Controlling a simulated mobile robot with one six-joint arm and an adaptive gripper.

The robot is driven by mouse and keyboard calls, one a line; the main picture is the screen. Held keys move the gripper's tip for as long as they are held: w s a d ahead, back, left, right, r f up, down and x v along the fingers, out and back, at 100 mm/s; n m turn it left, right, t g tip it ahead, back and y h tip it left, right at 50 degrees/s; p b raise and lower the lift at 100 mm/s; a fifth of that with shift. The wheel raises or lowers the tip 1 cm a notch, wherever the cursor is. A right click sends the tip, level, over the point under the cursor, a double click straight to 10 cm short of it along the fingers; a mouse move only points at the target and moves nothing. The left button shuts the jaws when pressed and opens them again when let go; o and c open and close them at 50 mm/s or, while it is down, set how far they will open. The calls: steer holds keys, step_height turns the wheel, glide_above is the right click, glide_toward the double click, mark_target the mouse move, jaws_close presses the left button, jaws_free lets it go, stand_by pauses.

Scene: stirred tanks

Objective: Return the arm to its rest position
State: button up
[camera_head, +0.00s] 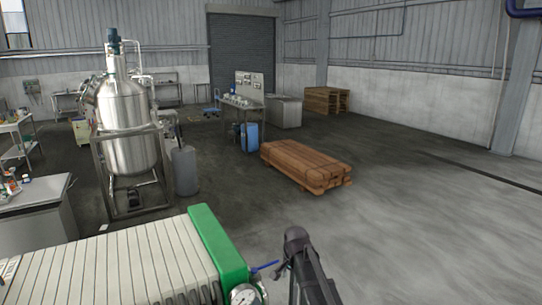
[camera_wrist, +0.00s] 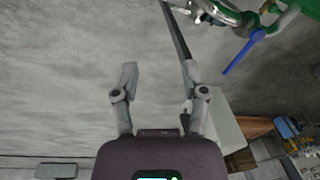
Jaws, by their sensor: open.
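My gripper (camera_wrist: 160,78) shows in the wrist view with its two grey fingers apart and nothing between them. Bare grey concrete floor lies behind the fingers. In the head view a dark tubular arm (camera_head: 303,262), which appears to be mine, rises at the bottom centre, just right of the filter press. The gripper cannot be made out in the head view.
The filter press (camera_head: 120,268) has pale plates, a green end plate (camera_head: 217,245), a gauge (camera_head: 244,295) and a blue valve handle (camera_wrist: 243,52) near my arm. A steel tank (camera_head: 128,130) stands at left. Stacked timber (camera_head: 303,165) lies ahead; floor at right is clear.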

steer(key=s+d+f+n+b, duration=0.4)
steer(key=s+d+f+b, duration=0.1)
steer(key=s, duration=0.5)
steer(key=s+d+f+n+g+b, duration=0.1)
steer(key=s+d+f+n+b, duration=0.2)
steer(key=s, duration=0.7)
step_height(320, 180, down, 4)
steer(key=shift+d+r+n+h+b, duration=0.3)
steer(key=shift+d+n+b, duration=0.1)
steer(key=shift+d+b, duration=0.7)
